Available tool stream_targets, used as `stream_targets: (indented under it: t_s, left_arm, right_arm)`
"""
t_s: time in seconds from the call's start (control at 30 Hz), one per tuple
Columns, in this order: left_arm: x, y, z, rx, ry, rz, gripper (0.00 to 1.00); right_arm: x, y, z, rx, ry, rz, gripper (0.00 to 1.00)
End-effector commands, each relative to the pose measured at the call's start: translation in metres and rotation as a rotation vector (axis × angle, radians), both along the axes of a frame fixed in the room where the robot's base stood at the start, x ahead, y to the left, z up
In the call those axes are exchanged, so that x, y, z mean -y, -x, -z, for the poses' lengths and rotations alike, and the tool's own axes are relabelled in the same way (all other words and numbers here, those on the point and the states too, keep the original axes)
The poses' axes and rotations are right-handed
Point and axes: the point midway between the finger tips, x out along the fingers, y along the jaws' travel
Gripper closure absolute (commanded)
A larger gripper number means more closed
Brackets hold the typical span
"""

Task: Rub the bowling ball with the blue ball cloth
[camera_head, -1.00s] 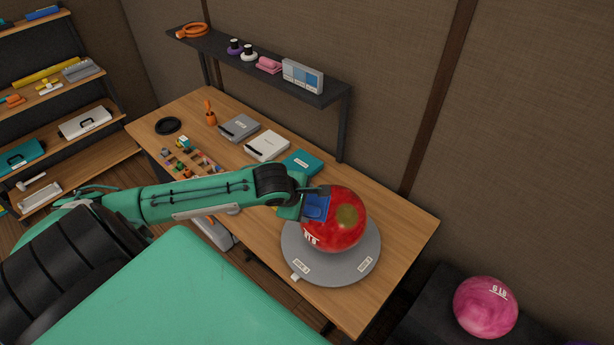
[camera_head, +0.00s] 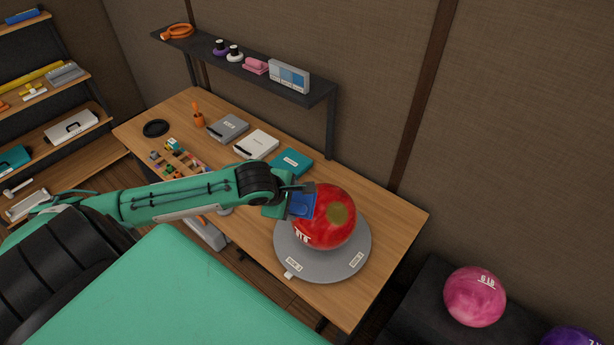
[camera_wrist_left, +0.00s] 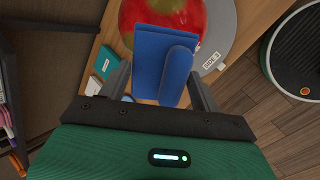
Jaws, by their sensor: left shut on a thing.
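The red bowling ball (camera_head: 325,222) with a dull olive patch (camera_head: 338,215) rests on a round grey turntable (camera_head: 350,255) on the wooden bench. My left gripper (camera_head: 290,196) is shut on the blue ball cloth (camera_head: 300,206), at the ball's left side. In the left wrist view the folded cloth (camera_wrist_left: 165,58) sits between the fingers (camera_wrist_left: 160,88), in front of the red ball (camera_wrist_left: 185,15) and overlapping its edge. I cannot tell for sure whether the cloth touches the ball. The olive patch is clear of the cloth. My right gripper is not in view.
On the wooden bench (camera_head: 385,215) lie a teal box (camera_head: 291,162), white box (camera_head: 256,144), grey box (camera_head: 228,128) and small coloured pieces (camera_head: 178,158). A dark shelf (camera_head: 245,67) stands behind. A pink ball (camera_head: 474,296) lies at lower right.

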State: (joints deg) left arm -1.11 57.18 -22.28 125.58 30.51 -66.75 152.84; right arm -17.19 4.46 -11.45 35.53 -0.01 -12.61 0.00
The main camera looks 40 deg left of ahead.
Motion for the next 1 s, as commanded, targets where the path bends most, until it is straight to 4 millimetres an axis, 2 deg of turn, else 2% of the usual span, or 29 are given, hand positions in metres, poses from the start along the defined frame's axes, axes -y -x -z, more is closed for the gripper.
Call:
stream_targets:
  t_s: [0.17,0.37,0.7,1.0]
  left_arm:
    - [0.003,0.000,0.005,-0.009,0.003,0.031,0.54]
    - [0.017,-0.001,0.022,-0.058,0.003,0.213,0.54]
    - [0.060,-0.002,0.050,-0.203,-0.047,0.734,0.54]
    - [0.096,0.002,0.057,-0.323,-0.166,1.187,0.54]
  right_arm:
    - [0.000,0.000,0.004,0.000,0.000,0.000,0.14]
    - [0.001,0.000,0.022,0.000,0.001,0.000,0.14]
    - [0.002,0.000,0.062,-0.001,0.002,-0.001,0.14]
    - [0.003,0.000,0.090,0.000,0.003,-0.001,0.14]
